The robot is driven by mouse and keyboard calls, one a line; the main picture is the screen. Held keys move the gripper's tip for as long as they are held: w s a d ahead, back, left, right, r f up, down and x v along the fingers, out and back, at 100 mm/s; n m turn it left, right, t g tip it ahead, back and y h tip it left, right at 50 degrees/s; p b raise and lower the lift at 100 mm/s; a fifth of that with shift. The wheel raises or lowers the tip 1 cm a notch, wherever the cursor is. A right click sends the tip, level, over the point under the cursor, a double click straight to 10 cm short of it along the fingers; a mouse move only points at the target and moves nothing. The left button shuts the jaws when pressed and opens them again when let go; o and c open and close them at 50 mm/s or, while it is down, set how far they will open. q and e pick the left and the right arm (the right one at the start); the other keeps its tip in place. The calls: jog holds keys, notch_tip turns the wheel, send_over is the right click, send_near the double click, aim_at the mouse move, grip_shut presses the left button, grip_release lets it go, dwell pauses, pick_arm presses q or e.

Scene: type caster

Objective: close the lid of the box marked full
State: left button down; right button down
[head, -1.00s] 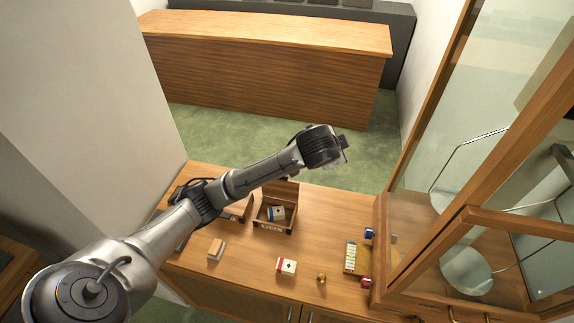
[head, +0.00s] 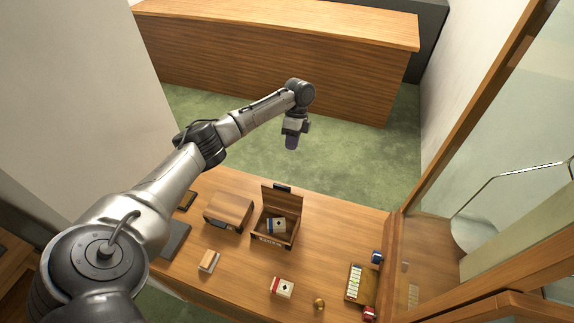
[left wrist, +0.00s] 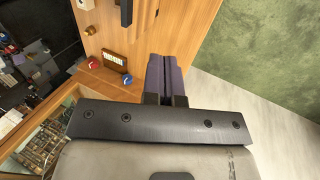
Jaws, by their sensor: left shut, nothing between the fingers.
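A wooden box (head: 274,243) stands on the table with its lid (head: 282,202) raised at the back edge and a dark tab on top of the lid. A blue-and-white packet lies inside it. Its front label is too small to read. A second wooden box (head: 228,212), with its lid down, stands to its left; its label is not legible either. My left gripper (head: 291,143) is beyond the table's far edge, behind and above the raised lid, pointing down. Its purple fingers (left wrist: 168,80) are shut and empty. My right gripper is out of view.
A small wooden block (head: 209,261), a red-and-white card pack (head: 282,287), a brass knob (head: 319,304) and a tray (head: 361,284) with blue and red items beside it lie on the table. A glass-doored cabinet stands at right.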

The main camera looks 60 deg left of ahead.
pick_arm(q)
jog(key=s+d+f+p, duration=0.4)
jog(key=s+d+f, duration=0.1)
jog(key=f, duration=0.3)
jog(key=shift+s+f, duration=0.35)
jog(key=shift+f, duration=0.05)
dwell(0.3)
